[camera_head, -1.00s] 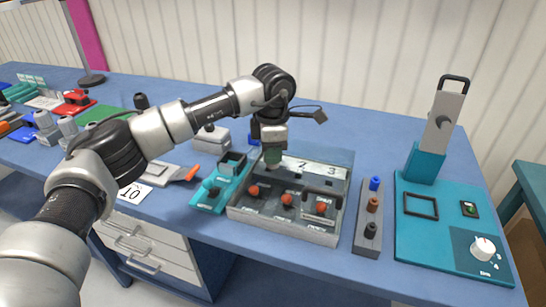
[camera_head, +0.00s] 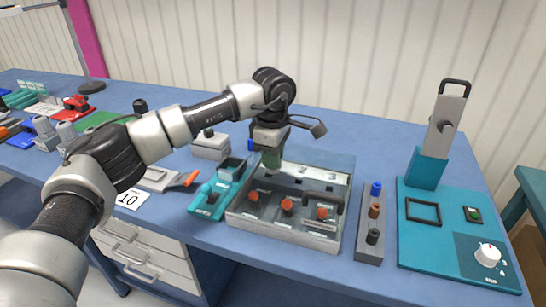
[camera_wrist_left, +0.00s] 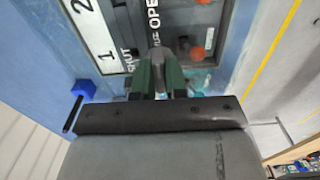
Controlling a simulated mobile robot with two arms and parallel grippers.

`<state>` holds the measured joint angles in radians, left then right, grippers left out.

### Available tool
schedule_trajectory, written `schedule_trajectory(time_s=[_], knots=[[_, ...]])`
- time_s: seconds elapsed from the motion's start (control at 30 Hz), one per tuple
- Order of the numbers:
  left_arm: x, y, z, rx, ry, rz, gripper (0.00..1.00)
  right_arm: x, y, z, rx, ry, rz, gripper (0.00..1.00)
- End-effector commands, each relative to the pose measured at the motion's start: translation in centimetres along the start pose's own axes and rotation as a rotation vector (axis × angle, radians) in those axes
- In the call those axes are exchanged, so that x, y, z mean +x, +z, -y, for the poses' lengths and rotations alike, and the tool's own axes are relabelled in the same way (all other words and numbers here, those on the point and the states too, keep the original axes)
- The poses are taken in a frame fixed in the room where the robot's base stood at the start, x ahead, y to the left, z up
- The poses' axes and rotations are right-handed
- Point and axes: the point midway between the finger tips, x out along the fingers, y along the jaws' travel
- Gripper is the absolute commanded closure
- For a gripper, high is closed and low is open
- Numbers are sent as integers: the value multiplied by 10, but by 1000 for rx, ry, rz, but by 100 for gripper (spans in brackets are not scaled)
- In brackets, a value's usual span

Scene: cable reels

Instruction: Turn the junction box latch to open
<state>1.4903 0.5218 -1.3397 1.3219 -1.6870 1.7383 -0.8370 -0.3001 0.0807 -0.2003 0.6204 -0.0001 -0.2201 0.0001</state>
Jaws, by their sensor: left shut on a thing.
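The junction box appears to be the grey box (camera_head: 286,232) near the front edge of the table, with a clear cover over several orange knobs. My left gripper (camera_head: 272,158) points down at the box's back edge, its green fingers together. In the left wrist view, the gripper (camera_wrist_left: 156,80) is shut on a grey latch (camera_wrist_left: 155,58). The latch's visible end lies close to the printed words OPEN and SHUT. The fingers hide the rest of it. My right gripper is not in view.
A grey strip with blue, brown and black pegs (camera_head: 369,240) stands just right of the box. A teal panel (camera_head: 420,250) with a dial and an upright handle is farther right. A teal tray (camera_head: 208,205) sits close on the left.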

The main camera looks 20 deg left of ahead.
Motion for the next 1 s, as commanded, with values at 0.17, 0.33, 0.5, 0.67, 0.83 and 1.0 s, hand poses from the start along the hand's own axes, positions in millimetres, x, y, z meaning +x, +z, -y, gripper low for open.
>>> schedule_trajectory(time_s=[0.17,0.33,0.5,0.67,0.83,1.0], knots=[[-2,0,-1,2,4,0,100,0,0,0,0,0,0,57],[-1,0,0,2,4,0,74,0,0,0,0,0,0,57],[-1,0,0,1,2,0,62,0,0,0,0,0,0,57],[-1,0,0,1,1,0,62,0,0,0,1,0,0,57],[-14,0,-1,1,4,2,62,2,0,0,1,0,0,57],[-47,0,-1,0,6,2,62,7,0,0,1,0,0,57]])
